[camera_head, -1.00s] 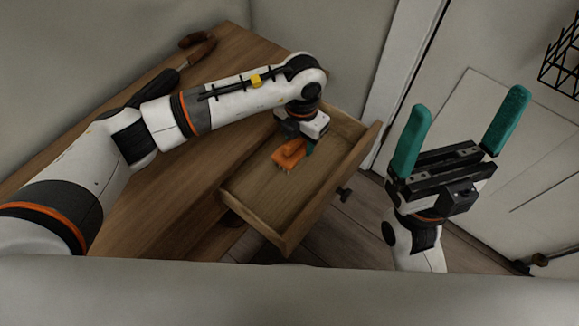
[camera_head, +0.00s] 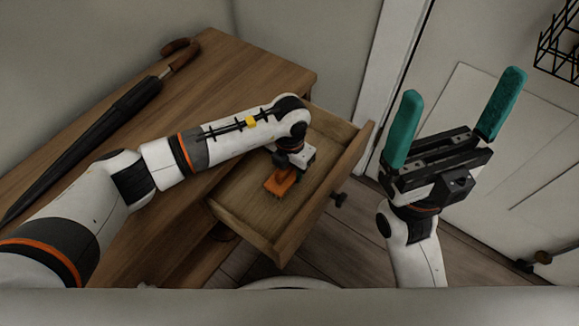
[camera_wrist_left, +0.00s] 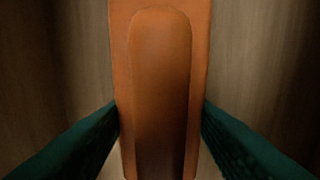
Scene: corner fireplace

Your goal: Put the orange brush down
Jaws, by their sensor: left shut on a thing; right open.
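The orange brush (camera_head: 281,181) is inside the open wooden drawer (camera_head: 245,212), bristles down, near the drawer floor. I cannot tell for sure whether the bristles touch the floor. My left gripper (camera_head: 291,173) reaches down into the drawer and is shut on the brush. In the left wrist view the brush (camera_wrist_left: 160,80) fills the middle, with a green finger pressed on each side of it. My right gripper (camera_head: 447,120) is open and empty, its green fingers pointing up, to the right of the drawer.
The drawer is pulled out of a wooden desk (camera_head: 235,70). A black umbrella (camera_head: 100,130) with a brown handle lies along the desk's back edge. A white door (camera_head: 500,150) and a black wire rack (camera_head: 560,45) are at the right. The drawer's front part is bare.

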